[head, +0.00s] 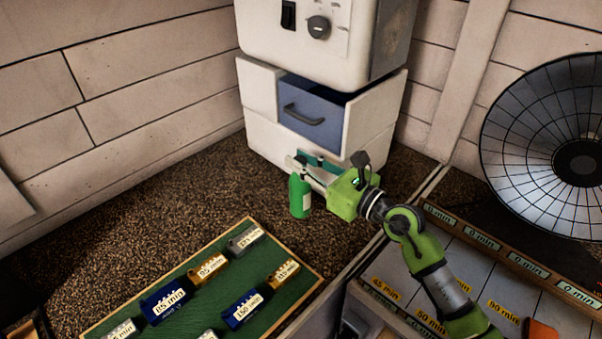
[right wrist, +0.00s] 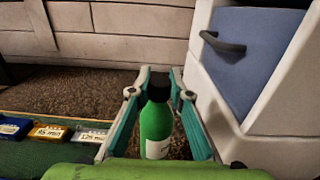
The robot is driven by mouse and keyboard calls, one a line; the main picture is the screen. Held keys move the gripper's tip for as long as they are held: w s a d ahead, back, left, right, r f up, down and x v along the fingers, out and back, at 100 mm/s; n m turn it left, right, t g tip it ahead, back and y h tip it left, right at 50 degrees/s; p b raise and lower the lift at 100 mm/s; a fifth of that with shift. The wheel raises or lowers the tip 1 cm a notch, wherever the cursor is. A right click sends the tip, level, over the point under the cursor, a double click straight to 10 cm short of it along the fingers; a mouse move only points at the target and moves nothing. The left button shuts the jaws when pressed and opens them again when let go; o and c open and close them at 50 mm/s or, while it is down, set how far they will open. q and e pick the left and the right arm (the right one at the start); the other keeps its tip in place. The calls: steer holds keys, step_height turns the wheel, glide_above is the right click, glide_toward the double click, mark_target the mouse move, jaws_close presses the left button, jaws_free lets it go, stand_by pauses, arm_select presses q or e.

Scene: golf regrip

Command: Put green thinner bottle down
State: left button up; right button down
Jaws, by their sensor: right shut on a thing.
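The green thinner bottle (head: 300,195) has a dark cap and a white label. It stands upright at the brown speckled surface in front of the white cabinet. In the right wrist view the bottle (right wrist: 156,128) sits between the two teal fingers. My right gripper (head: 303,168) is shut on the bottle near its top; it also shows in the right wrist view (right wrist: 159,92). I cannot tell for certain whether the bottle's base touches the surface. My left gripper is not in view.
The white cabinet (head: 262,92) with a blue drawer (head: 312,108) stands just behind the bottle. A green board (head: 203,281) with several labelled blocks lies at the front. A divided tray (head: 478,268) and a round fan-like disc (head: 545,140) are at right. The speckled surface (head: 165,205) is clear at left.

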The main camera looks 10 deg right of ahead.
mark_target(300, 188)
steer(key=shift+w+f, duration=0.2)
steer(key=shift+f, duration=0.1)
steer(key=f, duration=0.3)
steer(key=shift+w+f+b, duration=0.1)
steer(key=shift+w+b, duration=0.1)
steer(key=shift+b, duration=0.1)
steer(key=shift+f, duration=0.1)
steer(key=shift+f, duration=0.2)
steer(key=c, duration=1.9)
jaws_free()
steer(key=shift+r, duration=0.1)
